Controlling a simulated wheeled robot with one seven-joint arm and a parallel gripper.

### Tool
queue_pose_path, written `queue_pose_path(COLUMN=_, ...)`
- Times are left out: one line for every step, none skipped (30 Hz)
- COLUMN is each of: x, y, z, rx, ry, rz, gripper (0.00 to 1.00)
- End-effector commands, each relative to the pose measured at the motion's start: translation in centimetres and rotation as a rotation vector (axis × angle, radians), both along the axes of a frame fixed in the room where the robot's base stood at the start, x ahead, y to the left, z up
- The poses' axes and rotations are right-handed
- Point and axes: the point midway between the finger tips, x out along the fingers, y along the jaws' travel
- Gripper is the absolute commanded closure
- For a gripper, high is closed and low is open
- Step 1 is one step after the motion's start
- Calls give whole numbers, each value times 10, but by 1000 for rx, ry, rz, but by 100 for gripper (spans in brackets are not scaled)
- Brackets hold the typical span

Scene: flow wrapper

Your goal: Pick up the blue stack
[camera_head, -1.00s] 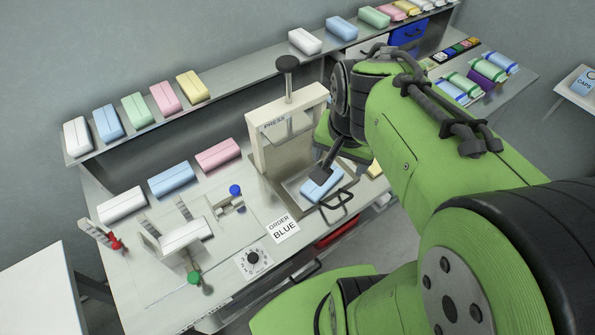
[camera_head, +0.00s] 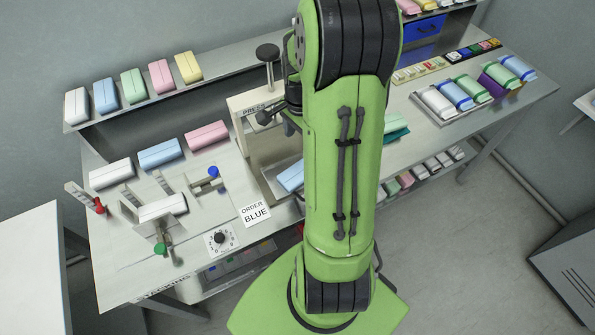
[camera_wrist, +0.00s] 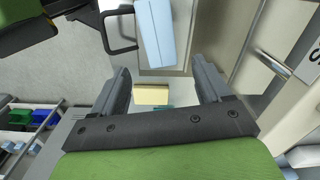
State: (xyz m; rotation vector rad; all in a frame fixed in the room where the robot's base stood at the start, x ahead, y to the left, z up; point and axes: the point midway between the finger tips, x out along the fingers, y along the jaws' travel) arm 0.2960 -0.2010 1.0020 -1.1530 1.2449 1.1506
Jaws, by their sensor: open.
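A light blue stack (camera_head: 291,177) lies in the metal tray at the foot of the press (camera_head: 258,128), partly hidden by my arm in the head view. In the wrist view this blue stack (camera_wrist: 155,32) is at the top, beyond the fingertips and apart from them. My gripper (camera_wrist: 162,78) is open, with nothing between its fingers. Another blue stack (camera_head: 160,154) lies on the table between a white and a pink one. A sign (camera_head: 255,213) reads "ORDER BLUE".
A black tray handle (camera_wrist: 118,32) is left of the blue stack in the wrist view. A yellow block (camera_wrist: 151,95) shows between the fingers, farther off. Coloured stacks line the back shelf (camera_head: 235,63). A fixture holding a white stack (camera_head: 162,207) and a dial (camera_head: 220,240) are at left.

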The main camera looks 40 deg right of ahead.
Motion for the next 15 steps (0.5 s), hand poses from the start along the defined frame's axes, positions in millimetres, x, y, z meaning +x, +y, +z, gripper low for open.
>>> queue_pose_path(x=-1, y=0, z=-18, rx=4, ry=6, rz=0, gripper=23)
queue_pose_path(x=-1, y=1, z=-26, rx=4, ry=6, rz=0, gripper=23)
queue_pose_path(x=-1, y=1, z=-36, rx=4, ry=6, rz=0, gripper=23)
queue_pose_path(x=-1, y=1, z=-44, rx=4, ry=6, rz=0, gripper=23)
queue_pose_path(x=-1, y=1, z=-51, rx=4, ry=5, rz=1, gripper=23)
queue_pose_path(x=-1, y=1, z=-59, rx=4, ry=5, rz=1, gripper=23)
queue_pose_path(x=-1, y=1, z=-65, rx=4, ry=4, rz=1, gripper=23)
queue_pose_path(x=-1, y=1, z=-69, rx=3, ry=4, rz=1, gripper=23)
queue_pose_path(x=-1, y=0, z=-74, rx=2, ry=3, rz=2, gripper=23)
queue_pose_path(x=-1, y=1, z=-76, rx=2, ry=3, rz=1, gripper=23)
queue_pose_path(x=-1, y=0, z=-79, rx=1, ry=2, rz=1, gripper=23)
queue_pose_path(x=-1, y=0, z=-83, rx=1, ry=3, rz=1, gripper=23)
queue_pose_path(x=-2, y=1, z=-89, rx=2, ry=4, rz=1, gripper=23)
queue_pose_path(x=-3, y=1, z=-94, rx=2, ry=4, rz=1, gripper=23)
queue_pose_path(x=-3, y=2, z=-103, rx=4, ry=4, rz=2, gripper=23)
